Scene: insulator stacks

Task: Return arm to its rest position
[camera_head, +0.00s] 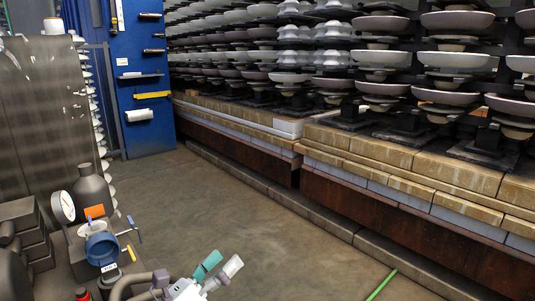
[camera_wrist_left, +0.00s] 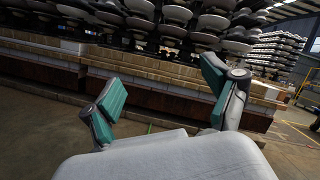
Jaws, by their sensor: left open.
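My left gripper (camera_head: 219,262) shows at the bottom centre of the head view, with teal pads on its fingers. It is held out over the bare floor with nothing between its fingers. In the left wrist view my left gripper (camera_wrist_left: 160,85) has its two teal-padded fingers spread wide apart and empty. The shelf of insulator stacks lies beyond it, apart from the fingers. My right gripper is in neither view.
Insulator stacks (camera_head: 450,60) stand on a long brick-topped ledge (camera_head: 400,158) along the right. A blue cabinet (camera_head: 145,70) stands at the back left. A dark bottle (camera_head: 92,190), a gauge (camera_head: 63,207) and a blue valve (camera_head: 102,249) crowd the lower left. The middle floor (camera_head: 220,205) is clear.

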